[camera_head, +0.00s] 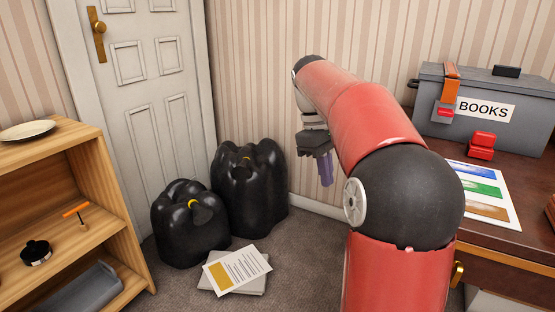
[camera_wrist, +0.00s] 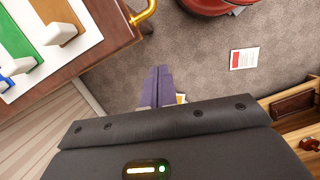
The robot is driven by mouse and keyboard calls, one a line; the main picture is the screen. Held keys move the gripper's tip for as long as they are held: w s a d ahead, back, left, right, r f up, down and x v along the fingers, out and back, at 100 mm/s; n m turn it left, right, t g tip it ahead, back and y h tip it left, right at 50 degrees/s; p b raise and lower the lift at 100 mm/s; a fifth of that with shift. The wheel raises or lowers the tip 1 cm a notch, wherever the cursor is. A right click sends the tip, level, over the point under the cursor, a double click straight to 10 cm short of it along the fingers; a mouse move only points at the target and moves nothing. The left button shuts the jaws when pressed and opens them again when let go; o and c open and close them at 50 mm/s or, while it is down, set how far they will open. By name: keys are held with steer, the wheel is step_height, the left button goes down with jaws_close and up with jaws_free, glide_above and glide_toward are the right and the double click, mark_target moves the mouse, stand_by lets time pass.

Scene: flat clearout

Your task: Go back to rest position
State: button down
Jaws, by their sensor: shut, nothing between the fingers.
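My gripper (camera_head: 325,168) hangs in mid-air at the middle of the head view, fingers pointing down. Its purple fingers are together with nothing between them. My red and black arm bends up and over from the lower right. In the wrist view my gripper (camera_wrist: 160,80) is above the carpet, with the fingers side by side. The fingers touch no object that I can see.
A desk (camera_head: 500,238) with a grey BOOKS box (camera_head: 440,125) stands right. A wooden shelf (camera_head: 50,152) stands left. Black bags (camera_head: 190,235) and papers (camera_head: 237,268) lie before the white door (camera_head: 140,90). Some carpet (camera_wrist: 210,65) is bare.

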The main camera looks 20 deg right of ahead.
steer(key=s+a+f+m+t, duration=0.2)
steer(key=s+a+t, duration=0.1)
steer(key=s+a, duration=0.55)
steer(key=s+a+f+m+t+y, duration=0.1)
steer(key=s+a+f+m+t, duration=0.2)
steer(key=s+a+f+t, duration=0.2)
steer(key=s+a+f, duration=0.1)
steer(key=s+f, duration=0.2)
steer(key=s, duration=0.1)
steer(key=shift+s+a+f, duration=0.25)
steer(key=shift+s+a, duration=0.05)
steer(key=shift+a, duration=0.05)
